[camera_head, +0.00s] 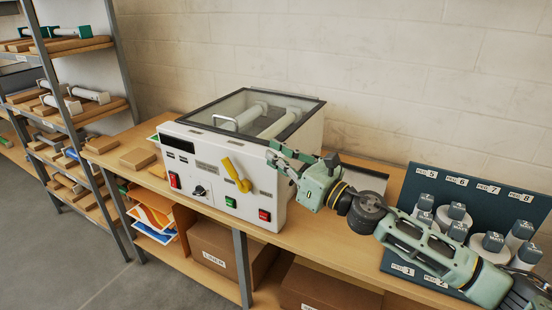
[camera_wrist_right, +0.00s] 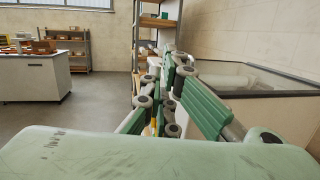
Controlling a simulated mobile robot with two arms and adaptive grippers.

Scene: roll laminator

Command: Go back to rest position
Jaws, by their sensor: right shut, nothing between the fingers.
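The roll laminator (camera_head: 215,160) is a white box with a clear, dark-framed lid (camera_head: 262,113) and rollers under it; the lid is down. Its front has a yellow lever (camera_head: 236,174), a black knob (camera_head: 199,190), red switches and a green one. My right gripper (camera_head: 272,155) is at the laminator's front right edge, to the right of the lever, its fingers together and empty. It appears apart from the lever. In the right wrist view the green-padded fingers (camera_wrist_right: 170,95) show beside the machine's lid edge (camera_wrist_right: 260,90). My left gripper is not in view.
A dark blue rack (camera_head: 480,192) with numbered slots and grey-capped white rolls stands right, behind my right arm. Shelving (camera_head: 75,120) with rolls and boxes is at left. Cardboard boxes (camera_head: 215,245) sit under the wooden bench (camera_head: 325,235). Floor is open at lower left.

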